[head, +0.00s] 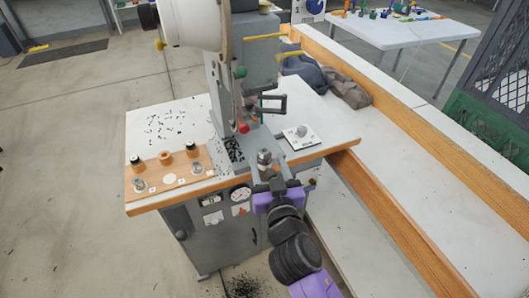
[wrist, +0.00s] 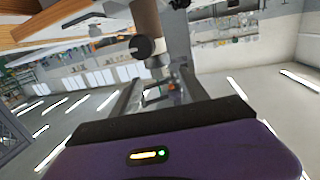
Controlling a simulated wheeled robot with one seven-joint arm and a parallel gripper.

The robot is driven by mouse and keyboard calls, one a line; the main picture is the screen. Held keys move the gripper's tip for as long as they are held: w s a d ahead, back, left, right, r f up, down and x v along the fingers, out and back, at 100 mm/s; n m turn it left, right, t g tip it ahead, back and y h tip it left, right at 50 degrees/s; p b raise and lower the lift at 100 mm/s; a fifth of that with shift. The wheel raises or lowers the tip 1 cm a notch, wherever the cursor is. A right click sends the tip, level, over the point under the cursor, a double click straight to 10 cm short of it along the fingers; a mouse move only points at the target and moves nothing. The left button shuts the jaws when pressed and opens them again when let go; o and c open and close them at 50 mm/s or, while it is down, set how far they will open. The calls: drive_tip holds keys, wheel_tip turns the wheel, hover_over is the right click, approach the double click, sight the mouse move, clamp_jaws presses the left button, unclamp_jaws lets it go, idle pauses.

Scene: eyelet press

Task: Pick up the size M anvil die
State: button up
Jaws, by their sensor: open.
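A wooden die board (head: 150,190) lies at the left front of the press table. It carries black-topped dies (head: 135,160), a silver die (head: 139,184) at the front left and another silver die (head: 197,168) at the right end. Its labels are too small to read, so I cannot tell which die is size M. Another silver die-like piece (head: 265,157) stands upright on the press's lower arm. My gripper (head: 268,176) is open just in front of this piece. Its fingers partly hide the piece's lower part, and I cannot tell whether they touch.
The grey press column (head: 224,90) rises behind the gripper, with a red-tipped part (head: 243,127) overhead. A white plate with a knob (head: 303,137) lies to the right. Small black bits (head: 170,122) are scattered at the table's back left. A wooden-edged bench (head: 400,180) runs along the right.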

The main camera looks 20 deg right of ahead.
sight(265, 154)
drive_tip(key=p+x, duration=0.1)
drive_tip(key=x, duration=0.3)
drive_tip(key=shift+w+r+p, duration=0.15)
drive_tip(key=shift+w+p, duration=0.05)
drive_tip(key=shift+p, duration=0.2)
drive_tip(key=shift+w+d, duration=0.1)
drive_tip(key=shift+w, duration=0.2)
clamp_jaws()
